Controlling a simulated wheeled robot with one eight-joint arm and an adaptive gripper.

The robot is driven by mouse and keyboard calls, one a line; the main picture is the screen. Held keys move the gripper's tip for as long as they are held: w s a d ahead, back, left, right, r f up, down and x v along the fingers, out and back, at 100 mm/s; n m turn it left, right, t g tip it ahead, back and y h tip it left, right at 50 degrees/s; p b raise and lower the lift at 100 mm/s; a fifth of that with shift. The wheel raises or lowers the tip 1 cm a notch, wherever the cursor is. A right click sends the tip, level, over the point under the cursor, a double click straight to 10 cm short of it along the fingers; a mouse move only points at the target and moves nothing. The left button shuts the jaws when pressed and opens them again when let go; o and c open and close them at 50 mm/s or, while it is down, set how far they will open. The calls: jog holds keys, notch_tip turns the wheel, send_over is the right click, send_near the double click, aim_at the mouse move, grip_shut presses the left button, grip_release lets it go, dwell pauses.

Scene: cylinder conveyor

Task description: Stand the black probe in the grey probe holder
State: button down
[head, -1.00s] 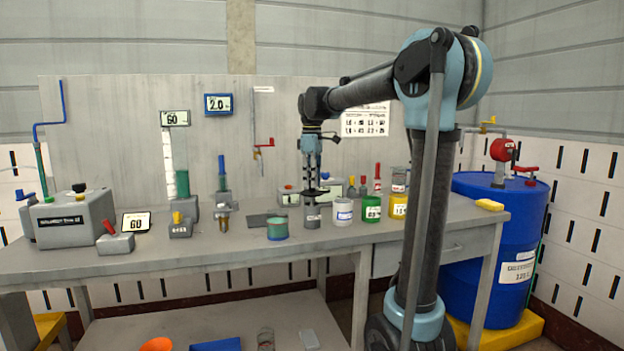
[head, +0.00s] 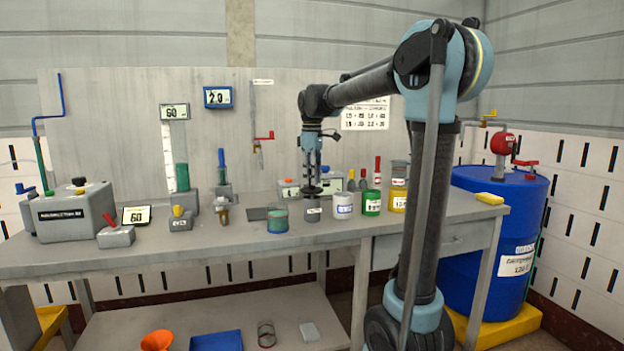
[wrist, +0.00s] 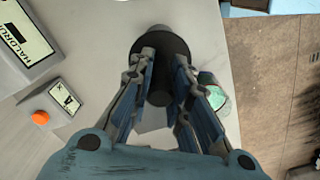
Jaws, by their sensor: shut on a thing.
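My gripper (head: 312,176) points straight down over the back half of the bench. Its fingers are closed around the dark stem of the black probe (wrist: 160,92). The probe has a wide black disc (head: 311,191), which also shows between and beyond the fingers in the wrist view. A small grey labelled cylinder (head: 313,214) stands upright on the bench directly under the disc. It looks like the grey probe holder, but I cannot be sure. The probe's lower end is hidden, so I cannot tell whether it is inside the cylinder.
White (head: 343,205), green (head: 371,203) and yellow (head: 398,200) cans stand close to the right. Grey devices with displays (wrist: 62,100) stand behind. The bench front (head: 250,250) is clear.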

jog(key=shift+f, duration=0.1)
jog(key=shift+f, duration=0.75)
jog(key=shift+f, duration=0.15)
dwell(0.3)
jog(key=c, duration=1.4)
grip_release()
jog(key=shift+c, duration=0.2)
notch_tip(320, 180, up, 12)
jog(key=shift+w, duration=0.1)
